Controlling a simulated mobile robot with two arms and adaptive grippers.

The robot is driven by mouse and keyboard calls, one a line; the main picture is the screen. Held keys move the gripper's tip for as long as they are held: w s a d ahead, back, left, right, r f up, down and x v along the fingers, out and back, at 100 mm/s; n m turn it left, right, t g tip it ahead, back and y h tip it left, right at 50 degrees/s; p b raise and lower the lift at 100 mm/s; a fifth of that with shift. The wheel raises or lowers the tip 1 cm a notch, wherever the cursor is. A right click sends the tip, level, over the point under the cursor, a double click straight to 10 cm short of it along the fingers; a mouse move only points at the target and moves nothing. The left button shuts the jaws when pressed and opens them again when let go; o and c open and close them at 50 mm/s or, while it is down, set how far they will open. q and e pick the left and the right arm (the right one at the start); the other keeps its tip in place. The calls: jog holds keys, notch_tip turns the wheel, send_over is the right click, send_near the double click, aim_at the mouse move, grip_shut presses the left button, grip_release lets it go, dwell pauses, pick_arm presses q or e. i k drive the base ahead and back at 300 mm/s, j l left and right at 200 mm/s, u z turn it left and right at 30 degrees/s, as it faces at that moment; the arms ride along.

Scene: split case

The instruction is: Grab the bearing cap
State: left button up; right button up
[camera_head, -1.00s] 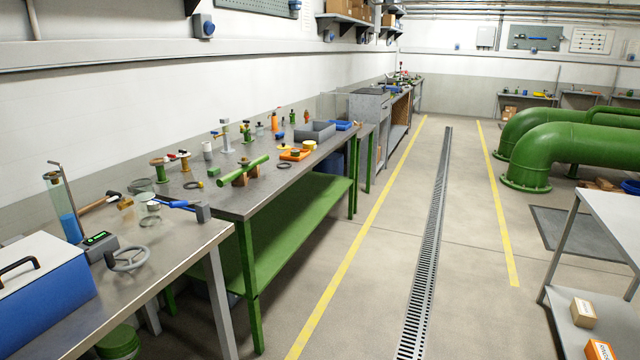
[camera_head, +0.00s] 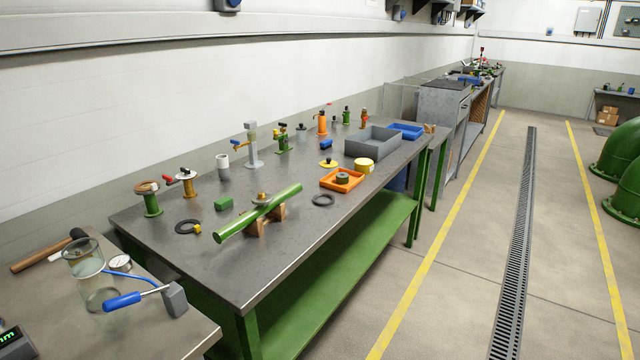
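I cannot tell for certain which part is the bearing cap. On the steel-topped green bench (camera_head: 165,236), a long green bar (camera_head: 228,224) lies across a brown support (camera_head: 267,227), with a small brass-coloured piece (camera_head: 262,198) on top at its middle. Neither of my grippers is in view.
A grey bin (camera_head: 372,144) and a blue tray (camera_head: 407,131) stand toward the bench's far end. Several valves and fittings line the wall side. A nearer table at lower left holds a glass jar (camera_head: 88,275) and a hammer (camera_head: 48,250). The floor right of the bench is clear.

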aim_at(342, 178)
jog(key=i, duration=0.1)
jog(key=i+l+u, duration=0.1)
jog(key=u, duration=0.3)
jog(key=i+l+u, duration=0.1)
jog(key=u, duration=0.25)
jog(key=i+l+u, duration=0.15)
jog(key=u, duration=0.25)
jog(key=i+l+u, duration=0.15)
jog(key=l, duration=0.3)
jog(key=i+l+u, duration=0.15)
jog(key=l, duration=0.35)
jog(key=i+l+u, duration=0.15)
jog(key=l, duration=0.35)
jog(key=i+l+u, duration=0.15)
jog(key=l, duration=0.35)
jog(key=i+l+u, duration=0.2)
jog(key=l, duration=0.35)
jog(key=k+j, duration=0.05)
jog(key=k, duration=0.05)
